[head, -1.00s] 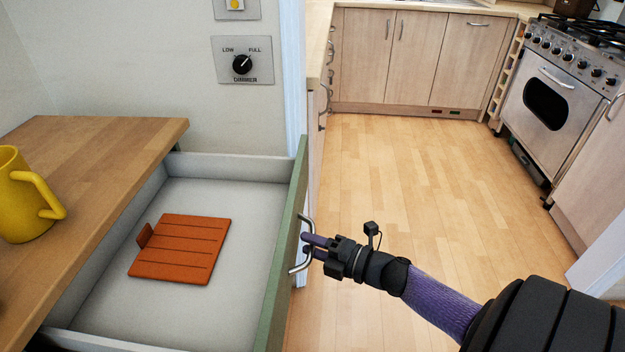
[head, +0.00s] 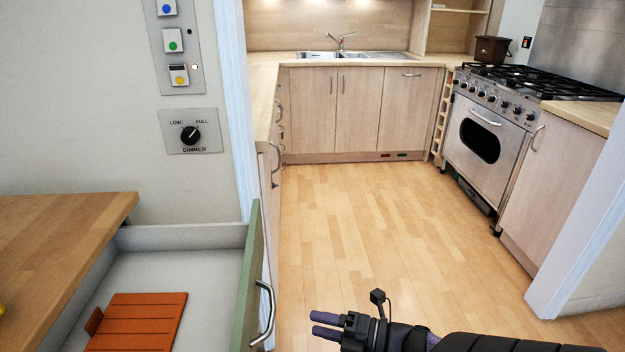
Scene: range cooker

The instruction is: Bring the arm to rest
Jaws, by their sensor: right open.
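My right gripper (head: 325,325) is at the bottom of the head view, with its two purple fingers pointing left. It is open and empty. The fingertips are to the right of the metal handle (head: 266,312) of the open drawer, with a gap between them. The drawer has a green front (head: 251,272) and a pale inside. An orange slatted board (head: 140,318) lies in it, cut off by the picture's lower edge. My left gripper is not in view.
A wooden counter top (head: 55,230) stands at the left, above the drawer. The wall holds a dimmer panel (head: 190,131) and coloured buttons. The range cooker (head: 487,140) is at the right. The wooden floor (head: 370,225) in the middle is clear.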

